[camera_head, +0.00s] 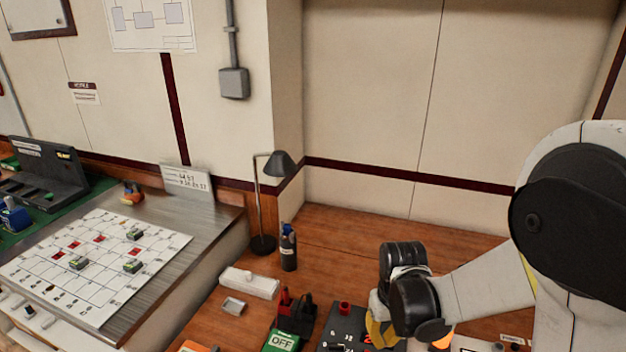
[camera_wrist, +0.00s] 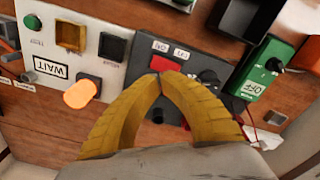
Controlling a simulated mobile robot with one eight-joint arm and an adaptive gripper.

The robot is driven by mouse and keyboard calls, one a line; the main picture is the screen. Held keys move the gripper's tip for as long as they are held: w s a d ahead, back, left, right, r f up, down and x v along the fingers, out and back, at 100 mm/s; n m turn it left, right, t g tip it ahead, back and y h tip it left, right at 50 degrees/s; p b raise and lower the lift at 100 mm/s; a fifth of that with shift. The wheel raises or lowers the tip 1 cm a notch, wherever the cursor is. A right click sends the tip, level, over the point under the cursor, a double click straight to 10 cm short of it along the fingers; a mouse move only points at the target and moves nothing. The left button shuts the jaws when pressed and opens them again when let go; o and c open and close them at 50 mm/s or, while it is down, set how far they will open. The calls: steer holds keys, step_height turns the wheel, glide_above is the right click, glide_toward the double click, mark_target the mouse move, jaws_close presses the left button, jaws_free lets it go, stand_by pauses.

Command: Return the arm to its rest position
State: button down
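My arm reaches in from the right of the head view, bent down over the wooden desk (camera_head: 340,232). My gripper (camera_head: 383,338) shows there only as a bit of yellow finger beside the black wrist joint. In the wrist view, the two yellow fingers of my gripper (camera_wrist: 158,76) curve together and their tips meet with nothing visible between them. The tips are over or close to a dark switch panel (camera_wrist: 200,62) with a red part and ON and OFF labels. Whether they touch it I cannot tell.
A white WAIT panel (camera_wrist: 52,72) with a glowing orange lamp (camera_wrist: 82,93) lies beside the fingers. A green OFF box (camera_wrist: 262,72) is on the other side.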

steer(key=s+r+t, duration=0.3)
steer(key=s+r, duration=0.2)
steer(key=r, duration=0.4)
steer(key=s+r+m+t, duration=0.1)
steer(key=s+r+t, duration=0.3)
steer(key=r, duration=0.4)
steer(key=shift+s+r+b, duration=0.35)
steer(key=shift+s, duration=0.2)
